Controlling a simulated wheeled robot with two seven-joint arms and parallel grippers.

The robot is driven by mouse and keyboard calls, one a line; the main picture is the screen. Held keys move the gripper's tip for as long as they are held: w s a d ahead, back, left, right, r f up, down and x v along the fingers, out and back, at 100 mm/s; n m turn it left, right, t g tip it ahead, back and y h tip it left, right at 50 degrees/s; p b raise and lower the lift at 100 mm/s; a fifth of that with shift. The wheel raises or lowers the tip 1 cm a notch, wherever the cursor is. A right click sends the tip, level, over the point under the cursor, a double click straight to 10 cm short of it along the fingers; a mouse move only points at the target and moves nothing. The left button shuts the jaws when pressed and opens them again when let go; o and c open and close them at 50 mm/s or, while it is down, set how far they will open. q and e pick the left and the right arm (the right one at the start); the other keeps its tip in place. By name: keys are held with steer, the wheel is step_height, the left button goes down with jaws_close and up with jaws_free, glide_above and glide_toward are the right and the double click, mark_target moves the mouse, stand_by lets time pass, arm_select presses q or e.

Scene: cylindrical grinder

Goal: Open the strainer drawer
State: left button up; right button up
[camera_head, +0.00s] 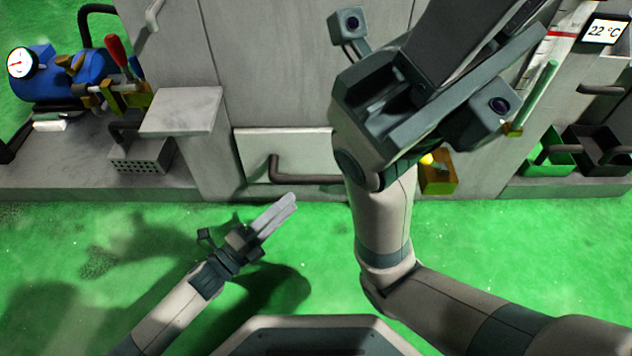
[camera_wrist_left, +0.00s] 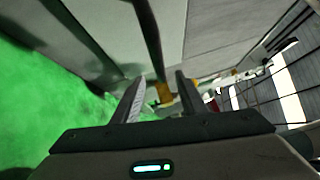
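The strainer drawer appears to be the pale low front panel (camera_head: 300,146) in the machine's base; it looks shut. Its dark bar handle (camera_head: 274,167) runs along the panel's lower part. My left gripper (camera_head: 292,201) is just below and in front of the handle in the head view, its fingers pointing up and right. The left wrist view shows its two fingers (camera_wrist_left: 158,92) apart, with the dark handle bar (camera_wrist_left: 148,35) ahead, its lower end between the fingertips in the picture. Contact cannot be told. My right gripper (camera_head: 450,70) is raised large before the machine; its fingertips cannot be made out.
A perforated grey box (camera_head: 140,156) with a handle and a blue motor (camera_head: 75,77) with a gauge stand at left. A yellow box (camera_head: 438,176) and green bin (camera_head: 548,158) are at right. The green floor (camera_head: 330,260) before the panel is free apart from my arms.

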mark_target(316, 180)
arm_select(q)
steer(key=shift+b+x, duration=1.95)
steer(key=shift+x, duration=3.4)
steer(key=shift+c, duration=0.6)
steer(key=shift+f, duration=0.1)
jaws_close()
